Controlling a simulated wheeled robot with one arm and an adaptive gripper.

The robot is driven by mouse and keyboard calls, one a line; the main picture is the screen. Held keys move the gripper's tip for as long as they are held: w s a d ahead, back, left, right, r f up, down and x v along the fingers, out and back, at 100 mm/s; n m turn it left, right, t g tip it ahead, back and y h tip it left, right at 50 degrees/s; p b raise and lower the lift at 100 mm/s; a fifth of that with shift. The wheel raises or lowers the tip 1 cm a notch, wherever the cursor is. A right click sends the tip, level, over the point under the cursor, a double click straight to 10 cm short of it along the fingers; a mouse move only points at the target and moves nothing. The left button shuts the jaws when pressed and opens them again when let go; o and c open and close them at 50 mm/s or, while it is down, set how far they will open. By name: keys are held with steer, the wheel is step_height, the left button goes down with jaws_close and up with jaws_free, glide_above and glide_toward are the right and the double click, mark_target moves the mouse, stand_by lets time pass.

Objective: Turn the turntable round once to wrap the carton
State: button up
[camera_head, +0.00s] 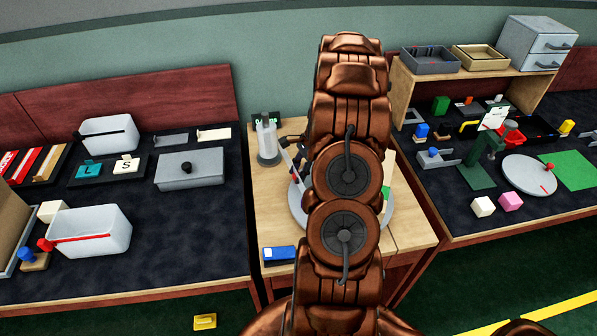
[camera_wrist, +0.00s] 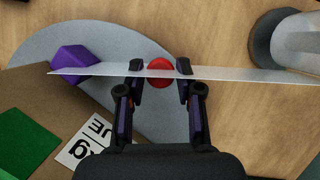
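The grey turntable (camera_wrist: 60,40) lies under my gripper (camera_wrist: 160,68) in the wrist view; its rim (camera_head: 389,215) shows beside my arm in the head view. A red knob (camera_wrist: 161,66) sits between my two fingertips, close to both; contact is unclear. The brown carton (camera_wrist: 50,110) is at lower left, with a green patch and a printed label. A pale film strip (camera_wrist: 235,74) runs from a purple block (camera_wrist: 74,58) across the knob area towards the grey roll stand (camera_wrist: 290,45). The stand (camera_head: 266,143) also shows in the head view. My arm hides most of the turntable there.
A blue-and-white item (camera_head: 279,254) lies at the table's front left. The left bench holds white bins (camera_head: 92,232) and a grey box (camera_head: 190,168). The right bench holds a green press (camera_head: 480,165) and a round grey disc (camera_head: 528,174). A yellow object (camera_head: 205,321) is on the floor.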

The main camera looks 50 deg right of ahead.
jaws_close()
steer(key=shift+a, duration=0.15)
stand_by(0.4)
